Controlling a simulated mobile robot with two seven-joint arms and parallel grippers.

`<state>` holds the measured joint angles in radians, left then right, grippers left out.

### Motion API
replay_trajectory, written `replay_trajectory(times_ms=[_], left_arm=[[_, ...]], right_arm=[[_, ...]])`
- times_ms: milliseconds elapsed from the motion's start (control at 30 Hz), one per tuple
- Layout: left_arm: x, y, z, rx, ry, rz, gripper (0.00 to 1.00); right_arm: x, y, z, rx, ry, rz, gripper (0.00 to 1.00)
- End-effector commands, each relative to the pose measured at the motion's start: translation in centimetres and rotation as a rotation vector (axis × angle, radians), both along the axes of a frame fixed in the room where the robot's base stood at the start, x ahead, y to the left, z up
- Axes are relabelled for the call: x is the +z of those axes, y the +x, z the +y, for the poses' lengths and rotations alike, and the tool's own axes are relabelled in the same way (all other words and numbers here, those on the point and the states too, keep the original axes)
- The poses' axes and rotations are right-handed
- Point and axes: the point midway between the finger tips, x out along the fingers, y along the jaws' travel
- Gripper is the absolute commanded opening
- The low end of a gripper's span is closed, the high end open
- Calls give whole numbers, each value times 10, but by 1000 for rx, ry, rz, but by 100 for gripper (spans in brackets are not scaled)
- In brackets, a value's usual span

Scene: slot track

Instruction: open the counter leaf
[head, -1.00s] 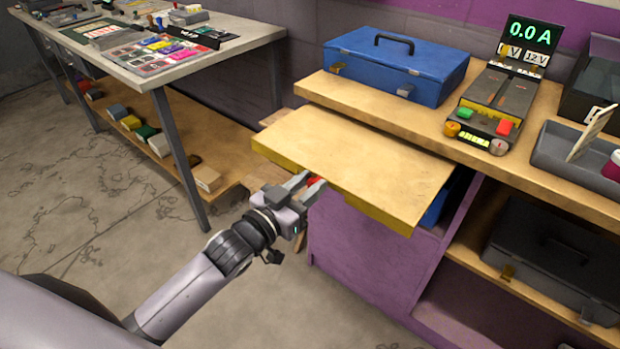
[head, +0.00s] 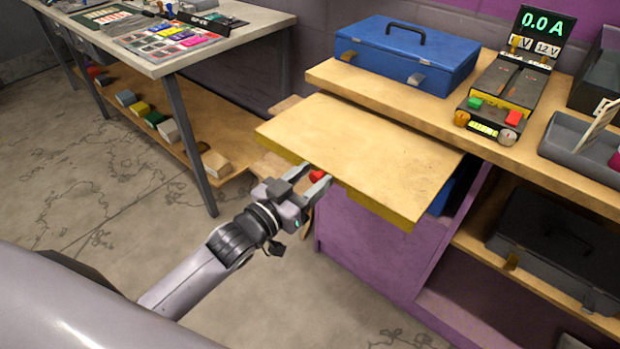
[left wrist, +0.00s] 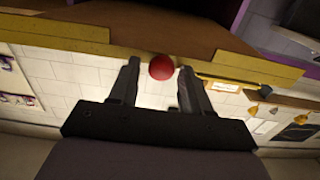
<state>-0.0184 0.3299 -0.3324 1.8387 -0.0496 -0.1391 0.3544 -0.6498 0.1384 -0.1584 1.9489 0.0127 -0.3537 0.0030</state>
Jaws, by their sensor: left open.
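The counter leaf (head: 365,150) is a light wooden board with a yellow edge, sticking out level in front of the counter. A red knob (head: 317,176) sits at its front edge. My left gripper (head: 307,178) is open at that edge, with its fingers pointing toward the knob. In the left wrist view the red knob (left wrist: 162,67) shows between and just beyond the two fingertips (left wrist: 155,75), below the leaf's yellow edge (left wrist: 60,31). I cannot tell whether the fingers touch it. My right gripper is not in view.
On the counter (head: 535,150) stand a blue toolbox (head: 405,55), a power unit (head: 500,95) with a lit display, and a grey tray (head: 580,150). A dark case (head: 555,250) lies on the shelf below. A side table (head: 165,65) stands at left. The floor at left is free.

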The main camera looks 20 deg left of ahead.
Motion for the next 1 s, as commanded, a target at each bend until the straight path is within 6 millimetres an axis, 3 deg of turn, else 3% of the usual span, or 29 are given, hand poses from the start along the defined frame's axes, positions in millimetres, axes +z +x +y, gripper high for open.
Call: replay_trajectory(times_ms=[267,700,1000], left_arm=[[-1,-4,2,0,1,2,48],[-1,-55,20,0,2,2,48],[0,-67,24,0,1,0,48]], right_arm=[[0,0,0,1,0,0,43],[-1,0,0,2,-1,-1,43],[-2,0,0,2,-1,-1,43]])
